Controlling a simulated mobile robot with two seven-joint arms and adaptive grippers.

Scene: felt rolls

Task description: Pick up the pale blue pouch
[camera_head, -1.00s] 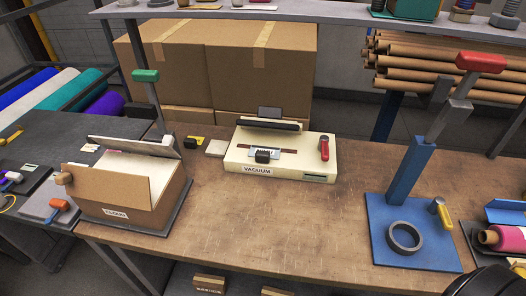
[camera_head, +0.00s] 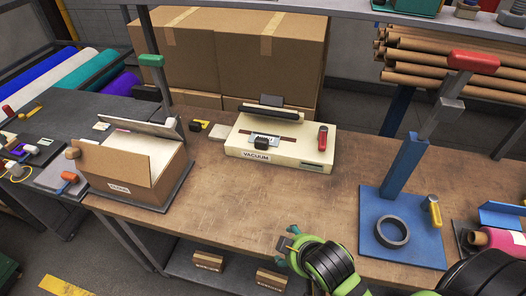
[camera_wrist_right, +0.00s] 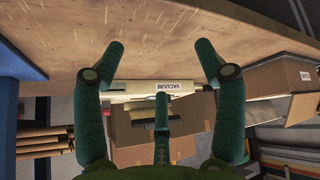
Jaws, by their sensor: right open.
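A small pale blue pouch (camera_head: 264,137) appears to lie on top of the cream vacuum sealer (camera_head: 238,150), in front of its raised dark bar. A black block (camera_head: 261,142) covers part of the pouch. My right gripper (camera_head: 289,241) is low at the table's front edge, in front of the sealer and apart from it. In the right wrist view my right gripper (camera_wrist_right: 160,52) has its teal fingers spread with nothing between them. The sealer (camera_wrist_right: 150,88) shows beyond the fingers there, but I cannot make out the pouch. My left gripper is not in view.
An open cardboard box (camera_head: 128,172) stands left of the sealer. A blue stand (camera_head: 392,228) with a red-handled lever and a black tape ring (camera_head: 391,231) is at right. A pink roll (camera_head: 495,238) lies beyond it. The wooden tabletop (camera_head: 235,195) before the sealer is clear.

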